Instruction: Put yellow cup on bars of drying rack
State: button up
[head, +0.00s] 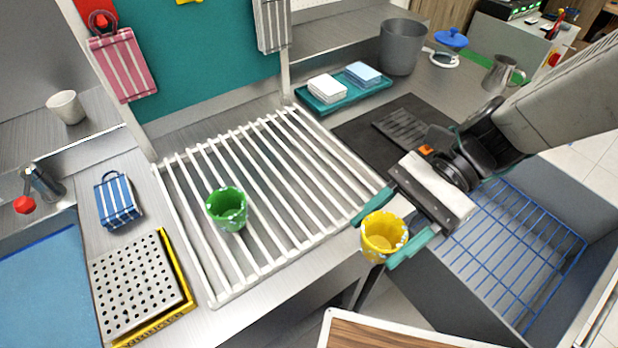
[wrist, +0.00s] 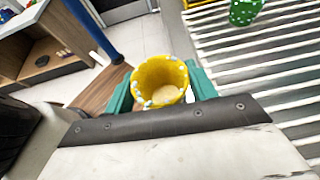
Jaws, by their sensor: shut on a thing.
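The yellow cup (head: 383,238) with pale spots on its rim is held between the teal fingers of my gripper (head: 381,236). It is just off the right front corner of the drying rack, not over the bars. In the wrist view the cup (wrist: 160,83) sits between both fingers of my gripper (wrist: 160,90), with its open mouth towards the camera. The drying rack (head: 284,190) is a white frame of parallel bars on the metal counter. It also shows at the right of the wrist view (wrist: 255,75).
A green cup (head: 228,212) stands on the left front part of the rack; the right and back bars are clear. A teal tray with sponges (head: 341,99) lies behind the rack.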

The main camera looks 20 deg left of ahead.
jog(key=w+a+r+m+t+y, duration=0.1)
jog(key=a+r+m, duration=0.1)
jog(key=a, duration=0.1)
send_over(318, 177)
jog(key=shift+s+a+f, duration=0.1)
jog(key=shift+s+f, duration=0.05)
jog(key=shift+f, duration=2.2)
jog(key=shift+f, duration=0.1)
jog(key=o, duration=1)
jog(key=shift+w+r, duration=0.2)
jog(key=shift+r, duration=0.05)
jog(key=v, duration=1.1)
jog(key=shift+d+r, duration=0.15)
jog(key=shift+d, duration=0.3)
